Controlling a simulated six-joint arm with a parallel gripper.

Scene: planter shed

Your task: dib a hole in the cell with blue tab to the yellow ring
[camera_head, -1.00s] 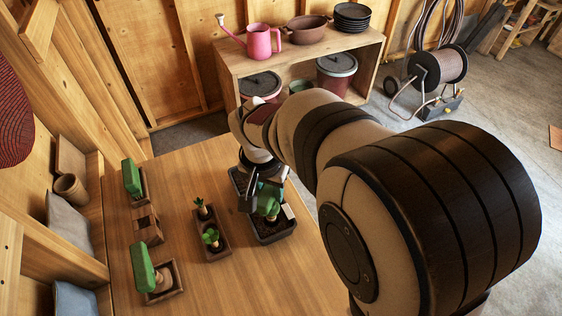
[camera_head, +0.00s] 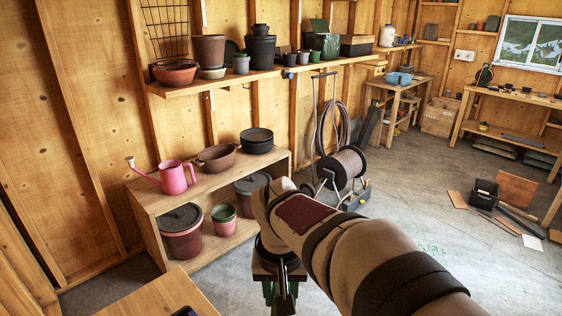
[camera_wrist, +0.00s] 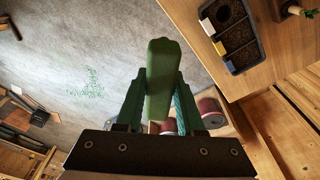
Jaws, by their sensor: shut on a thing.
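My gripper (camera_wrist: 158,100) is shut on the green handle (camera_wrist: 161,72) of a hand tool, between its two green fingers in the wrist view. The tool's tip is hidden, and I see no yellow ring. In the head view my gripper (camera_head: 280,290) hangs low over the floor, right of the table. The dark seed tray (camera_wrist: 257,53) is at the upper right of the wrist view, apart from the gripper. White, yellow and blue tabs line its near side. The blue tab (camera_wrist: 230,67) marks a cell of dark soil at its lower end.
The wooden table (camera_head: 150,298) shows only a corner at the lower left. A low shelf unit (camera_head: 150,222) with a pink watering can (camera_head: 174,177) stands behind my gripper. A hose reel (camera_head: 343,167) stands beyond it. The concrete floor (camera_head: 400,205) at right is mostly open.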

